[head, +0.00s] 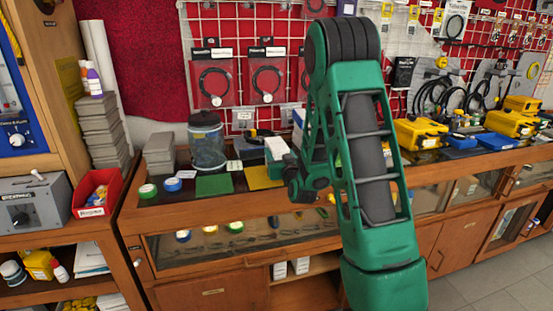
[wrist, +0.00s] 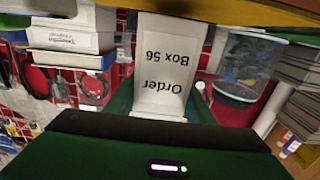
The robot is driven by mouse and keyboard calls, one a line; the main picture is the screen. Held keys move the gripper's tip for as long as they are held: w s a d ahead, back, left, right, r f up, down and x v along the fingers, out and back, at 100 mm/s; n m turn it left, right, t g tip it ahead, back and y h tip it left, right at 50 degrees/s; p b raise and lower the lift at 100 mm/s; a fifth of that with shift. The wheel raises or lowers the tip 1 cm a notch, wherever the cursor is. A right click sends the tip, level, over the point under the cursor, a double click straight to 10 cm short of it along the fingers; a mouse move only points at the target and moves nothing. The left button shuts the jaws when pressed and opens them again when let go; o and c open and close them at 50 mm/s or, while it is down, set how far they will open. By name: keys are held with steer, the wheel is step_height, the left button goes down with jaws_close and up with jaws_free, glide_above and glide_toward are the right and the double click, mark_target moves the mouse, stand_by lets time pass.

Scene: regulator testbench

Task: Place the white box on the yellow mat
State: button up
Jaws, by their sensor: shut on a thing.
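The white box (wrist: 165,65) fills the middle of the wrist view, its "Order Box 56" label upside down. In the head view the white box (head: 276,146) is small and partly hidden by my arm. My gripper (head: 283,160) is shut on it; the fingertips are hard to make out. The yellow mat (head: 257,178) lies flat on the counter, just below the box in the head view. A yellow strip crosses the top of the wrist view, close to the box's end. I cannot tell whether the box touches the mat.
A green mat (head: 214,184) lies left of the yellow one, with a clear bin (head: 207,145) behind. Green tape (head: 148,190) and blue tape (head: 173,184) sit further left. Stacked boxes (head: 299,122) stand behind right. Yellow cases (head: 420,133) are on the right.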

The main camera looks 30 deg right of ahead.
steer(key=shift+f, duration=0.6)
steer(key=o, duration=1.2)
steer(key=shift+a+f, duration=0.1)
steer(key=shift+o, duration=0.2)
